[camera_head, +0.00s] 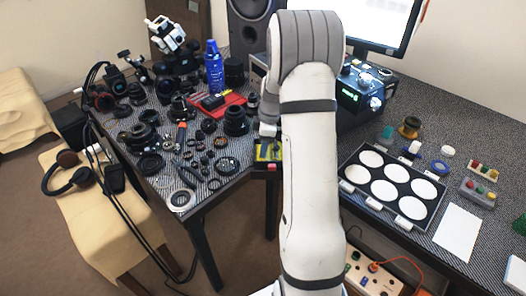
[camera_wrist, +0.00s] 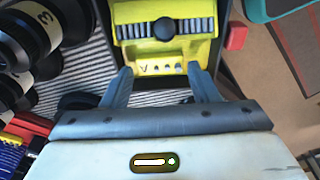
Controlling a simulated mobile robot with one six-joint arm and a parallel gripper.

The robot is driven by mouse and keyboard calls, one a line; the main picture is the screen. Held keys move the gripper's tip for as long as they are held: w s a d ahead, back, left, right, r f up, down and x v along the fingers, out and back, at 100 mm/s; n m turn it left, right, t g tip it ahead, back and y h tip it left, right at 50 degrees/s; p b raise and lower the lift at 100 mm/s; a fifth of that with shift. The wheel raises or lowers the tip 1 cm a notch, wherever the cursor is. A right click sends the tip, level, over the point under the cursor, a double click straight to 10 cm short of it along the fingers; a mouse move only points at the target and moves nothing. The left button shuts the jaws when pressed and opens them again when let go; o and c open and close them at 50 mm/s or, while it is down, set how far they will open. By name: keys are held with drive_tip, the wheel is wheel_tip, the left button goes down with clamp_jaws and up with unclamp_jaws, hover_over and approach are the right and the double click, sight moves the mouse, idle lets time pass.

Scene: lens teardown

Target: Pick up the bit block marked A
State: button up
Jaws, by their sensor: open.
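The yellow bit block (camera_wrist: 165,50) is at the top middle of the wrist view. It has a dark ridged row, a black round knob, and a letter that looks like an upside-down A beside small dots. In the head view the yellow block (camera_head: 268,152) shows at the table's near right corner, partly hidden by my arm. My gripper (camera_wrist: 159,70) is open and empty. Its two fingers point at the block's near lettered end, one toward each side. I cannot tell if they touch it. The head view hides the fingers behind my arm.
Black lens rings (camera_wrist: 30,40) stand close on the left in the wrist view. A red piece (camera_wrist: 237,37) and a teal edge (camera_wrist: 280,8) lie to the right. The left table (camera_head: 205,200) is crowded with lens parts. A tray of white discs (camera_head: 350,178) lies on the right table.

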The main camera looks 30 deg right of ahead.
drive_tip(key=shift+f, duration=0.6)
drive_tip(key=shift+c, duration=0.5)
drive_tip(key=c, duration=0.5)
drive_tip(key=shift+r, duration=0.1)
